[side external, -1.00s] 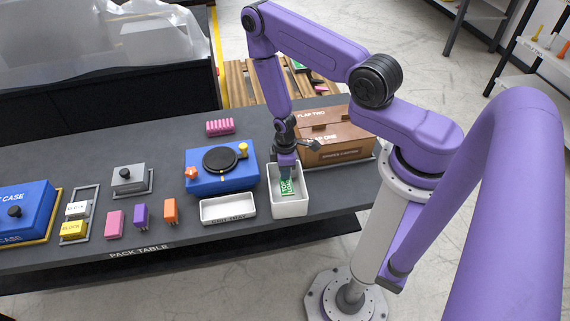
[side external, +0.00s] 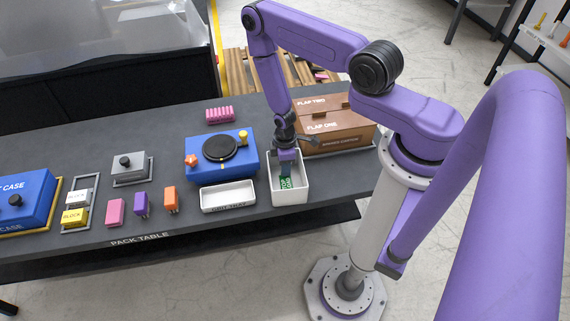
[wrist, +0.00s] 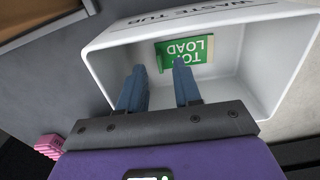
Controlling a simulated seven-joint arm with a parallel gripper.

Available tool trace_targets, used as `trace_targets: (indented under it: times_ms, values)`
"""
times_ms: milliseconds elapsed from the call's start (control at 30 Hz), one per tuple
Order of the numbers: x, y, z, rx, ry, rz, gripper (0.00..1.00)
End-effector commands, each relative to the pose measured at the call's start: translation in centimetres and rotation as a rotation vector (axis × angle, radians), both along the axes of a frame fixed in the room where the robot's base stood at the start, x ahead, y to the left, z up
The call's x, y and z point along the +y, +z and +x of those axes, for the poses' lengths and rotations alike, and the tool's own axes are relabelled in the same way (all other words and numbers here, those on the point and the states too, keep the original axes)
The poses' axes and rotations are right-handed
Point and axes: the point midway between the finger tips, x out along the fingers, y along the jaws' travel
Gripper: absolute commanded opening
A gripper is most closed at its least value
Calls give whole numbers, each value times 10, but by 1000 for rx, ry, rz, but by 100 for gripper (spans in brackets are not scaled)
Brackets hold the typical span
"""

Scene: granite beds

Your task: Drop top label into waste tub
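The top label is a green rectangle with white "TOP LOAD" lettering (side external: 286,184), and it also shows in the wrist view (wrist: 187,50). It is inside the white waste tub (side external: 291,198), against an inner surface; the tub fills much of the wrist view (wrist: 112,62). My gripper (side external: 287,168) points down into the tub. In the wrist view the two blue fingers of my gripper (wrist: 159,68) are apart with a gap between them. The label lies beyond the fingertips, and the right fingertip overlaps its edge in the picture.
A brown carton (side external: 335,130) stands just behind and right of the tub. A blue fixture with a black disc (side external: 222,160) and a white tray (side external: 228,196) are to its left. Several blocks (side external: 141,202) stand farther left on the dark table.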

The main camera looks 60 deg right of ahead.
Motion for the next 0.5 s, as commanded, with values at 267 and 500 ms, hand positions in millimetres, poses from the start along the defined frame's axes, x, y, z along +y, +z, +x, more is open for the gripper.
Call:
trace_targets:
  times_ms: [267,500]
  values:
    - [0,6,1,-1,0,-1,33]
    - [0,36,1,-1,0,0,33]
